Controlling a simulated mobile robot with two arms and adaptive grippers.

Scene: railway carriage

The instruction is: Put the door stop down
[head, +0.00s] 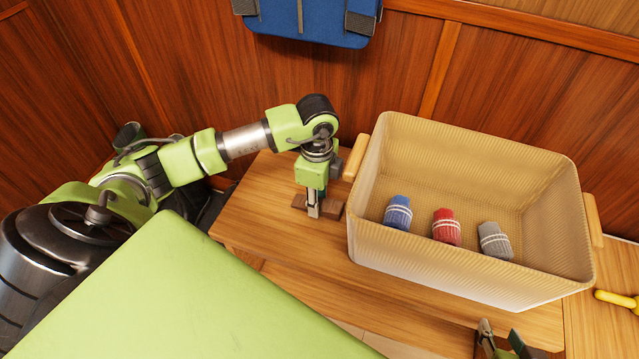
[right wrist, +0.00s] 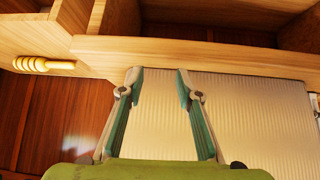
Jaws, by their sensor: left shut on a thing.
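The door stop (head: 332,209) is a small dark brown wooden piece at the left part of the wooden table, left of the basket. My left gripper (head: 313,211) points down and is shut on it, with brown wood showing on both sides of the fingers. The door stop is at or very near the table top; I cannot tell whether it touches. My right gripper (head: 497,347) is partly cut off at the bottom edge of the head view. In the right wrist view its two fingers (right wrist: 158,84) are apart with nothing between them.
A large woven basket (head: 465,265) with wooden handles stands on the table (head: 258,222), holding blue (head: 398,213), red (head: 446,228) and grey (head: 494,241) knitted rolls. A yellow object (head: 617,300) lies at the right edge. A blue bag (head: 310,20) hangs on the panelled wall.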

